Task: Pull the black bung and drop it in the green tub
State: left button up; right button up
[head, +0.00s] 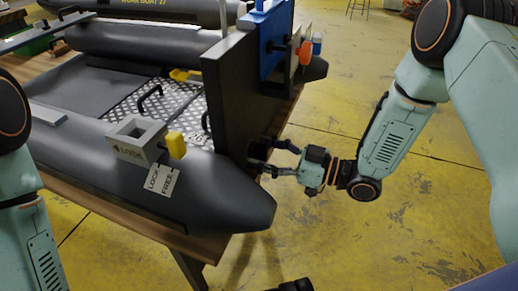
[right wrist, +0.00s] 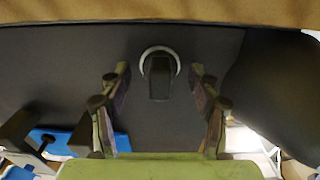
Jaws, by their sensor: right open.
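The black bung (right wrist: 159,78) shows in the right wrist view, set in a pale ring on the dark upright board. My right gripper (right wrist: 160,82) is open, with one finger on each side of the bung and gaps between. In the head view my right gripper (head: 262,157) reaches in from the right to the lower end of the dark transom board (head: 232,92). The bung cannot be told apart from the dark fingers there. No green tub can be made out clearly.
The grey inflatable boat (head: 200,195) rests on a wooden bench (head: 185,240). A grey lock box (head: 134,140) with a yellow knob (head: 176,145) sits on its near tube. A blue part (head: 268,40) is on the transom. The yellow floor at right is mostly open.

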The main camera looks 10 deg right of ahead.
aim_at(269, 154)
grip_shut()
dwell(0.6)
jog(key=shift+d, duration=0.1)
jog(key=shift+p+v, duration=1.7)
jog(key=shift+v, duration=1.15)
